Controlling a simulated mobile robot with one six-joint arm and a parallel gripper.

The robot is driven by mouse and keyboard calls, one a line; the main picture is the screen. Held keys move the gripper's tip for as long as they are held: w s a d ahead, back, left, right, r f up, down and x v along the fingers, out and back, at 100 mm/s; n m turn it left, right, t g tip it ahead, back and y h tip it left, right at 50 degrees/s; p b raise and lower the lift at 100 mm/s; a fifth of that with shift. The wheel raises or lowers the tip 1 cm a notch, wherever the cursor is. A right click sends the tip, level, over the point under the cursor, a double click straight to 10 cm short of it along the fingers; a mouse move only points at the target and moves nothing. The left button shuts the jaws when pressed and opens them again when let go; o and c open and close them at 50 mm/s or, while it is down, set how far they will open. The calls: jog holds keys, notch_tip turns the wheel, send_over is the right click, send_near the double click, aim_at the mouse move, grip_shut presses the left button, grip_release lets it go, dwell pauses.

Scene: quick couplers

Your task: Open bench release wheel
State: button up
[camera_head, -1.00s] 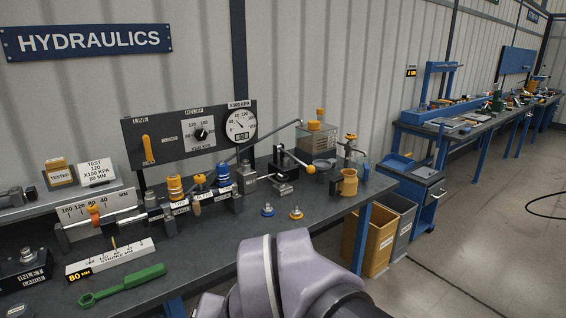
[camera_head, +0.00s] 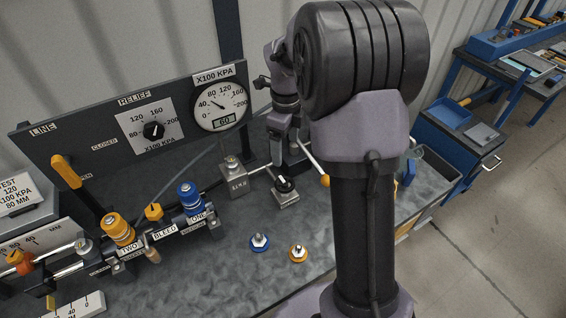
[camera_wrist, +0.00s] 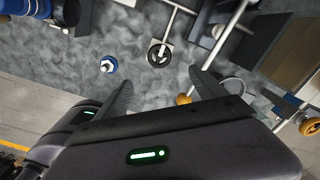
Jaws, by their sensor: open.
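The release wheel (camera_head: 285,184) is a small black handwheel on top of a grey block on the bench. In the wrist view the wheel (camera_wrist: 159,53) shows as a black ring with a pale hub, beyond my fingertips and roughly between their lines. My gripper (camera_wrist: 165,88) is open, with its two dark fingers spread and nothing between them. In the head view my gripper (camera_head: 284,125) is above and behind the wheel, apart from it. My arm partly hides it there, and its fingertips are hard to make out.
A grey LOCK block (camera_head: 234,178) stands left of the wheel. The gauge panel (camera_head: 130,133) rises behind. The bench front (camera_head: 200,285) is mostly clear.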

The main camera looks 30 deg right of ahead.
aim_at(285, 183)
notch_tip(285, 183, down, 15)
jog(key=b, duration=0.4)
jog(key=shift+f, duration=0.1)
jog(key=shift+c, duration=0.4)
jog(key=c, duration=1.3)
